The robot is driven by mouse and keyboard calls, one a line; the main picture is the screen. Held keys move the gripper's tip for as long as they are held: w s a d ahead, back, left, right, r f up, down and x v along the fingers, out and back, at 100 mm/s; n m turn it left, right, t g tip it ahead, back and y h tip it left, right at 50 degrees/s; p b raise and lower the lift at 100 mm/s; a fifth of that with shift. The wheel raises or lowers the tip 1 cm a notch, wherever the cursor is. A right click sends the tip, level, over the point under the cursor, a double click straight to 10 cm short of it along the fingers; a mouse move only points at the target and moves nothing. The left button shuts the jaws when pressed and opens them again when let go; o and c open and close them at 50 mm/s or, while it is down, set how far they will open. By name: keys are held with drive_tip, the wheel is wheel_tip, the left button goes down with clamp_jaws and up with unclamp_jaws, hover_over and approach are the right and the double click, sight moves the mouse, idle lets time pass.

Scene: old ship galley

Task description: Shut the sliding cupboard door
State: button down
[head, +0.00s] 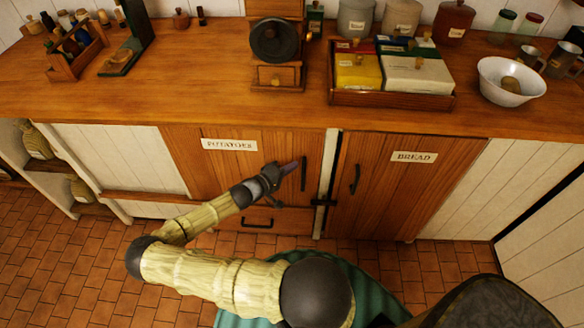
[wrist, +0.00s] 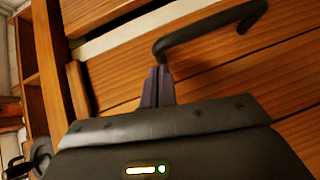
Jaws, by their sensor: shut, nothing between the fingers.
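The wooden cupboard door labelled POTATOES (head: 235,165) is below the counter, left of a narrow pale upright strip (head: 325,170). Its dark vertical handle (head: 303,173) is near its right edge. The BREAD door (head: 385,195), with its own dark handle (head: 354,178), is right of the strip. I cannot tell which door slides. My gripper (head: 293,168) is shut and empty in front of the POTATOES door, just left of its handle. In the wrist view, my fingertips (wrist: 157,75) are close beside the curved end of the handle (wrist: 210,30); contact is unclear.
A dark latch (head: 324,202) sits between the doors. A drawer (head: 258,220) is under the POTATOES door. Above, the counter (head: 200,100) holds a coffee grinder (head: 277,75), a box tray (head: 390,98) and a white bowl (head: 511,82). Tiled floor (head: 60,260) is clear at left.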

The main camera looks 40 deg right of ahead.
drive_tip(key=w+a+r+b, duration=0.1)
drive_tip(key=w+a+r, duration=0.1)
drive_tip(key=a, duration=1)
drive_tip(key=shift+w, duration=0.15)
drive_tip(key=shift+f, duration=0.1)
